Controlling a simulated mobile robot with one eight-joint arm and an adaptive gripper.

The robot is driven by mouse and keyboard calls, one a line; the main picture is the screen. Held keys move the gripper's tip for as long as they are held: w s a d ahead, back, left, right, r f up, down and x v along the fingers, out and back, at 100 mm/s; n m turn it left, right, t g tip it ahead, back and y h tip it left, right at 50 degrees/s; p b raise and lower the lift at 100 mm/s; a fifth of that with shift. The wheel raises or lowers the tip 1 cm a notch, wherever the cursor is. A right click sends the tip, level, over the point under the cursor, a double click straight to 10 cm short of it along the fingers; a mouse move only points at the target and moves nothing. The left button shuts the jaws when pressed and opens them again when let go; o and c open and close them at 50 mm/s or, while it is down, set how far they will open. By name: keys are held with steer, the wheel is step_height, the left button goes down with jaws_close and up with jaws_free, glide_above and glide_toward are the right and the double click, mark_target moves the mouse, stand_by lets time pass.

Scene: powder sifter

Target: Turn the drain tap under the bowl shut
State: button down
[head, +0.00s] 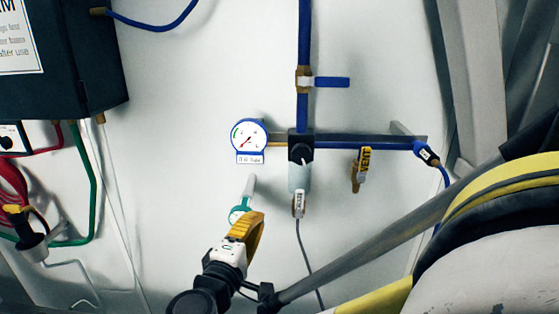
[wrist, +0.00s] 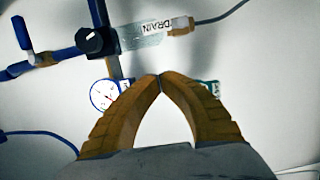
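The clear bowl (head: 298,178) hangs under a black knob (head: 300,153) on the blue pipework. Below it is the drain tap (head: 299,204), with a white tag and a brass end; a grey hose runs down from it. In the wrist view the bowl (wrist: 140,42) and drain tap (wrist: 181,26) lie above my fingertips, and the tag reads DRAIN. My yellow-fingered gripper (head: 252,218) is left of and a little below the tap in the head view, apart from it. In the wrist view its fingertips (wrist: 161,76) meet, with nothing between them.
A pressure gauge (head: 248,136) sits left of the bowl. A teal fitting with a white stem (head: 243,204) is partly hidden behind my gripper. A brass tap with a yellow VENT tag (head: 363,164) is at the right, and a blue-handled valve (head: 330,82) above. Bare wall lies between.

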mark_target(299, 206)
steer(key=shift+w+d+r+b, duration=0.1)
steer(key=shift+w+d+b, duration=0.15)
steer(key=shift+w+d, duration=1.05)
steer(key=shift+w+d+b, duration=0.2)
steer(key=shift+w+d, duration=0.65)
steer(key=shift+w, duration=0.9)
steer(key=shift+w+d+r+b, duration=0.1)
steer(key=shift+w+d+b, duration=0.15)
steer(key=shift+w+d, duration=1.05)
